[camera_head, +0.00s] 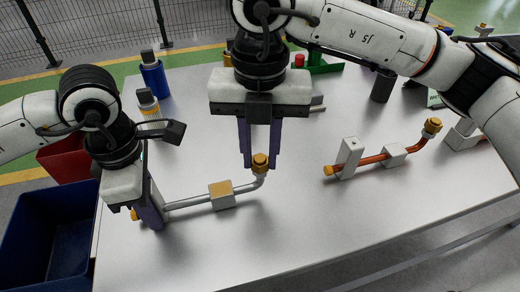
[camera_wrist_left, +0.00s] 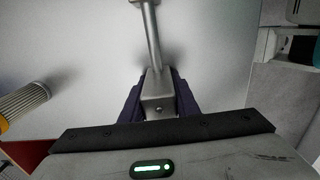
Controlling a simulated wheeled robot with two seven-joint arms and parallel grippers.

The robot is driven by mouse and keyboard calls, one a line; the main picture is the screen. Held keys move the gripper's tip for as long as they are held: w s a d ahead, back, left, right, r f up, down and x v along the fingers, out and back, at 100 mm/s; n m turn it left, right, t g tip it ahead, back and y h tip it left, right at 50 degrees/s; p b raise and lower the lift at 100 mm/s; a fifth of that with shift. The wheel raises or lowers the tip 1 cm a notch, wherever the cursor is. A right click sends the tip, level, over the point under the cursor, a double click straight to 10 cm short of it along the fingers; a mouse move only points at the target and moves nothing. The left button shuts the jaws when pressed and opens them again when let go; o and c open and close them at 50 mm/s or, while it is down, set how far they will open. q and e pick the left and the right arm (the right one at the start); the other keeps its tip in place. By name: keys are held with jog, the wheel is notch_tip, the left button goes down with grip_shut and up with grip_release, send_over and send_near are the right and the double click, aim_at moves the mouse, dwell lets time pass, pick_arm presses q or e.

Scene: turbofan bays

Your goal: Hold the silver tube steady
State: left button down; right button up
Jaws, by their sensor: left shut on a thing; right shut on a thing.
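The silver tube (camera_head: 190,204) lies low along the table at the left front, bending up at its right end to a yellow nut (camera_head: 260,161). Another yellow end shows at its left. My left gripper (camera_head: 152,214) is shut on a grey block at the tube's left end. In the left wrist view this block (camera_wrist_left: 158,92) sits between the dark fingers, with the tube (camera_wrist_left: 152,40) running away from it. My right gripper (camera_head: 260,160) points down and is shut on the yellow nut, one finger on each side. The fingers partly hide the left block.
A tan-topped block (camera_head: 222,194) carries the tube's middle. A copper tube (camera_head: 375,159) with grey blocks lies to the right. Blue (camera_head: 153,76) and white-yellow (camera_head: 148,104) cylinders stand behind my left arm. A blue bin (camera_head: 50,235) is at left. The front table is clear.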

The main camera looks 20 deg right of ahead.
aim_at(261, 160)
pick_arm(q)
jog(key=shift+a, duration=0.1)
pick_arm(e)
jog(key=shift+r+m, duration=0.1)
jog(key=shift+m, duration=0.5)
jog(key=o, duration=1.1)
jog(key=shift+c, duration=0.2)
notch_tip(261, 160, up, 12)
pick_arm(q)
jog(key=c, duration=1.3)
grip_release()
